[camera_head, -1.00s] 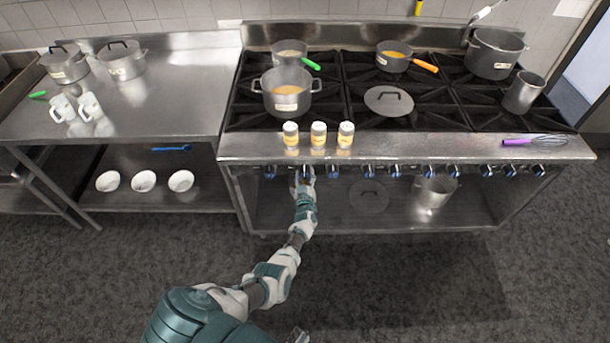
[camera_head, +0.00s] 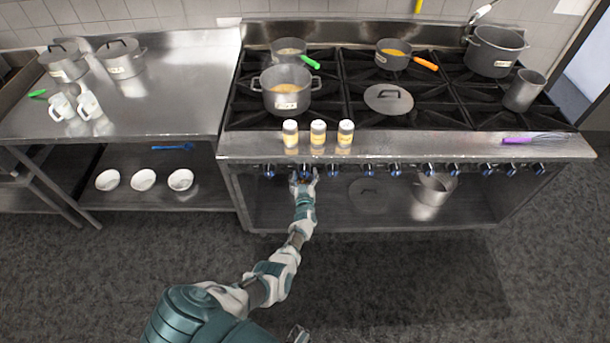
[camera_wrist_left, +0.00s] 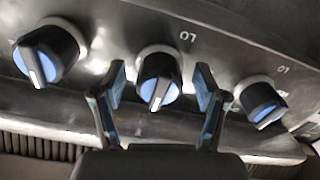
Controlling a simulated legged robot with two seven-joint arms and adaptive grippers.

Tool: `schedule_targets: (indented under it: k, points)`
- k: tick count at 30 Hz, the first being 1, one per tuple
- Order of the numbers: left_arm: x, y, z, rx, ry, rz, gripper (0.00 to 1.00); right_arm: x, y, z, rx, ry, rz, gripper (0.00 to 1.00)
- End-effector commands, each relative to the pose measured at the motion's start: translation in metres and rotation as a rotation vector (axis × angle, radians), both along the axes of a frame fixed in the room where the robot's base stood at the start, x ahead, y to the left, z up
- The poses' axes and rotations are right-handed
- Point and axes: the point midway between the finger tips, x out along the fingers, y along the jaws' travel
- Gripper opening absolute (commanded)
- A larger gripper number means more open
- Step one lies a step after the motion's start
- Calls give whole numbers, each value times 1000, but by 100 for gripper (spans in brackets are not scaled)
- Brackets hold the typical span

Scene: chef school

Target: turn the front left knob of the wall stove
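The wall stove (camera_head: 400,146) has a row of black knobs with blue faces along its front panel. My left gripper (camera_head: 304,178) is at the second knob from the left (camera_head: 305,171). In the left wrist view, my left gripper (camera_wrist_left: 160,88) is open, with one finger on each side of the middle knob (camera_wrist_left: 158,80). Gaps show between the fingers and this knob. The leftmost knob (camera_head: 268,170) is outside the gripper, as is another knob to the right (camera_head: 333,171). A small grey piece at the bottom edge of the head view may be my right gripper (camera_head: 298,334).
Three yellow-labelled shakers (camera_head: 318,133) stand on the stove's front ledge above my left gripper. A large pot (camera_head: 287,101) sits behind them. A purple-handled whisk (camera_head: 518,140) lies at the right. A lower shelf (camera_head: 400,212) is below the knobs. A steel table (camera_head: 160,105) stands left.

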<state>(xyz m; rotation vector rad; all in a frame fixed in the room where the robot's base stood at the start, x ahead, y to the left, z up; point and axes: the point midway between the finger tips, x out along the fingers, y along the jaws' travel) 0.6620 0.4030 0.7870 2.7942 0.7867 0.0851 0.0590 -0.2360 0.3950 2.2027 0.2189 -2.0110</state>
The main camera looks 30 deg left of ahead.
Motion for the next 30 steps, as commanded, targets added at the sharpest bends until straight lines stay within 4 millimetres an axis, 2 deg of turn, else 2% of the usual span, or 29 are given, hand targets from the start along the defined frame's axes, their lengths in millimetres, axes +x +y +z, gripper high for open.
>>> schedule_targets:
  k: [6,10,14,24,30]
  points:
    - [-1,-1,1,1,-3,1,73,0,1,0,1,0,1,40]
    - [-9,-7,1,-2,-5,0,73,0,1,0,1,0,1,40]
    - [-26,-15,1,-1,-4,2,73,-1,0,0,0,0,0,40]
    - [-85,-52,-1,-1,1,1,73,-1,0,0,0,1,0,40]
    - [-99,-62,-1,-1,1,0,73,-1,0,0,0,1,0,40]
